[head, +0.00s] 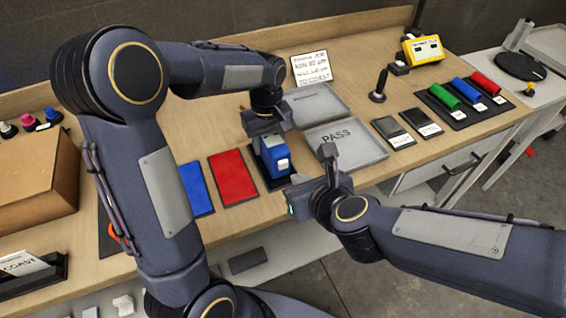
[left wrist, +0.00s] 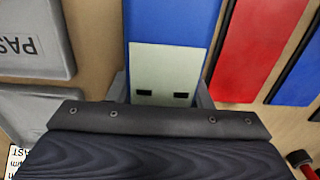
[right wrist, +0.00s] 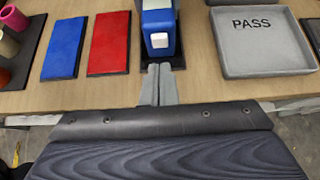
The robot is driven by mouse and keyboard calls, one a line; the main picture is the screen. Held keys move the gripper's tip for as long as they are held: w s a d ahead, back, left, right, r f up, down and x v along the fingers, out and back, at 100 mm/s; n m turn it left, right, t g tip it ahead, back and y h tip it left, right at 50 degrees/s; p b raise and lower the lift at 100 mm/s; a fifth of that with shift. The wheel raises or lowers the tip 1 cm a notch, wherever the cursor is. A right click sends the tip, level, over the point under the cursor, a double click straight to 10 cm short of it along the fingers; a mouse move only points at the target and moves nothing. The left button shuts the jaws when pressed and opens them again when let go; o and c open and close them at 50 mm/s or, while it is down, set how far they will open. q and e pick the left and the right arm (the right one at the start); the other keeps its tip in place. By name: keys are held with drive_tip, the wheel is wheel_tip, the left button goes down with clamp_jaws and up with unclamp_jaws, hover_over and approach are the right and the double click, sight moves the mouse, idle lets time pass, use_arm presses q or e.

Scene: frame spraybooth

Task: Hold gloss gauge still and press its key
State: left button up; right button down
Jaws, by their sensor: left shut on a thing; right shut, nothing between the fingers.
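The gloss gauge (head: 271,155) is a blue block with a pale key on its near end, standing on a black pad on the bench. The key (right wrist: 159,40) shows as a white square in the right wrist view. My left gripper (left wrist: 160,88) is shut on the gauge, with a finger on each side of its body; the gauge's pale display panel (left wrist: 165,72) shows between them. My right gripper (right wrist: 158,72) is shut and empty, its fingertips just in front of the key end. I cannot tell whether they touch it.
A red panel (head: 232,178) and a blue panel (head: 196,188) lie left of the gauge. The grey PASS tray (head: 345,160) is to its right, with another grey tray (head: 312,104) behind. Dark panels (head: 393,131) and coloured rollers (head: 465,91) lie further right.

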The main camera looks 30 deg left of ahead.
sight(284, 167)
use_arm(q)
drive_tip(key=shift+s+f, duration=0.1)
drive_tip(key=shift+f, duration=0.1)
use_arm(e)
drive_tip(key=shift+x, duration=2.9)
drive_tip(key=shift+w+a, duration=0.3)
drive_tip(key=shift+a, duration=0.05)
drive_tip(key=shift+s+d, duration=1.65)
drive_tip(key=shift+d, duration=0.25)
use_arm(q)
drive_tip(key=o, duration=1.3)
drive_tip(key=shift+c, duration=0.2)
drive_tip(key=shift+r, duration=0.1)
drive_tip(key=shift+r, duration=0.1)
